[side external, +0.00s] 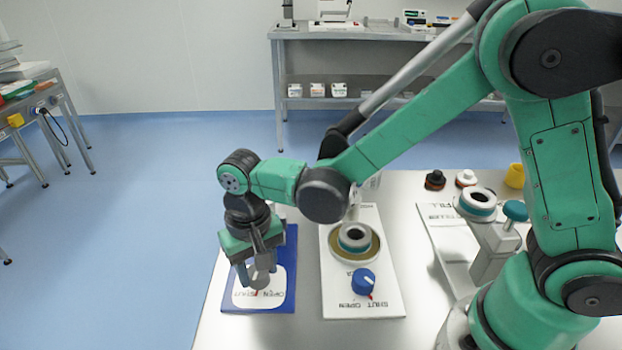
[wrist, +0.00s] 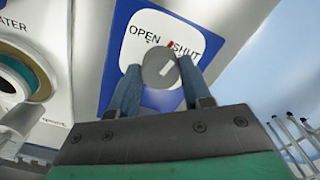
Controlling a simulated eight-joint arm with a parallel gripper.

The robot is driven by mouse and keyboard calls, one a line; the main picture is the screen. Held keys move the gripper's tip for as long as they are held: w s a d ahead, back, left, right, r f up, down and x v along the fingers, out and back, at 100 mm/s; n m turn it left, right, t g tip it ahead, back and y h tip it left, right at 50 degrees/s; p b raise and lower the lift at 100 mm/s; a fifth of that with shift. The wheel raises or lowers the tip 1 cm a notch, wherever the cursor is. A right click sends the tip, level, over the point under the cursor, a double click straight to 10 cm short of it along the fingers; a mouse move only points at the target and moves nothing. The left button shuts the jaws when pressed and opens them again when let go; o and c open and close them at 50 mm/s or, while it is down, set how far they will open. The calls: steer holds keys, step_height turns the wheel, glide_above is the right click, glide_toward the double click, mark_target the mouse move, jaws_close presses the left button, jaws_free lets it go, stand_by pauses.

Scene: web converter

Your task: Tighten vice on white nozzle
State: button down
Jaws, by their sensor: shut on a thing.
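My gripper (side external: 261,268) is at the blue panel (side external: 290,262) at the table's left end, pointing down. In the wrist view, my gripper (wrist: 162,85) has its two fingers shut on a round grey knob (wrist: 158,68). The knob sits on a white label (wrist: 198,38) reading OPEN and SHUT, and a red mark shows at its far edge between the words. A small piece with a white top (side external: 466,178) stands at the back of the table and may be the white nozzle. I cannot tell which part is the vice.
Right of the blue panel is a white panel (side external: 333,300) with a ringed round fitting (side external: 354,238) and a blue knob (side external: 364,281). A grey stand with a teal knob (side external: 515,210) is farther right. A dark piece (side external: 434,180) and yellow piece (side external: 514,176) stand behind.

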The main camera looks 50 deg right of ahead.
stand_by(0.3)
steer(key=shift+c, duration=1.9)
jaws_free()
steer(key=shift+r, duration=0.1)
steer(key=shift+r, duration=2.7)
steer(key=s+d+r+n+t, duration=0.1)
steer(key=s+d+r+t, duration=0.1)
steer(key=d, duration=0.5)
steer(key=s+d+r+n+t, duration=0.1)
steer(key=s+d+r+t, duration=0.1)
steer(key=d+t, duration=0.3)
steer(key=shift+s+d+r, duration=0.4)
steer(key=shift+d+r, duration=0.2)
steer(key=shift+d, duration=0.4)
